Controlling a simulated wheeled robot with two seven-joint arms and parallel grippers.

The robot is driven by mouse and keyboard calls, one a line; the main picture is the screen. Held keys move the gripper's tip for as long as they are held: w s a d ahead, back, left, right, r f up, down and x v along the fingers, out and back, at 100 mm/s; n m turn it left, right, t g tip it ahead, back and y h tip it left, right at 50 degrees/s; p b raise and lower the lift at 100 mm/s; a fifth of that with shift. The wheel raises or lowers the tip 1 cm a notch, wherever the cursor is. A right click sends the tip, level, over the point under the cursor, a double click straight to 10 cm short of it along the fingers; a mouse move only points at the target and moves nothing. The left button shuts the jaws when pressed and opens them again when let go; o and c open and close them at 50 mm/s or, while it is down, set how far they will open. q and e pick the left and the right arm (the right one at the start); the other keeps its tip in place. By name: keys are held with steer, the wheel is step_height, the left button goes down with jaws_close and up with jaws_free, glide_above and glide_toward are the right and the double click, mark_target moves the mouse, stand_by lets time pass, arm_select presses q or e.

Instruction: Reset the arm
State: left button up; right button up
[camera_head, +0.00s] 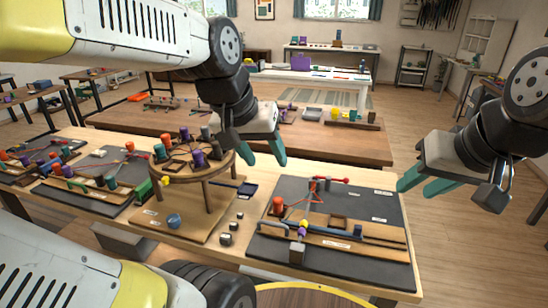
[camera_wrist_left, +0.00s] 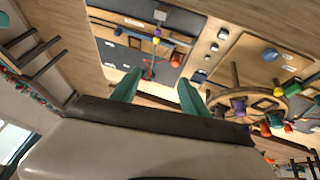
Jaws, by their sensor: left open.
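My left gripper (camera_head: 256,151) is open and empty, with its two teal fingers apart above the braiding table beside the round wooden stand (camera_head: 215,172). Its fingers also show apart in the left wrist view (camera_wrist_left: 160,78), with nothing between them. My right gripper (camera_head: 413,192) hangs at the right, near the right edge of the dark mat (camera_head: 375,208). Its teal fingers are apart and I see nothing held. The stand carries several coloured spools around its top. A red cord (camera_head: 325,181) and an orange spool (camera_head: 278,205) lie on the dark board.
Small grey blocks (camera_head: 229,227) lie between the stand and the dark mat. Another board with cords and spools (camera_head: 95,175) is at the left. A second wooden table (camera_head: 340,145) stands behind. Open floor (camera_head: 440,120) lies at the right.

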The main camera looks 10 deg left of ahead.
arm_select(q)
steer(key=s, duration=0.3)
steer(key=shift+s+d+t, duration=0.2)
steer(key=shift+t, duration=0.2)
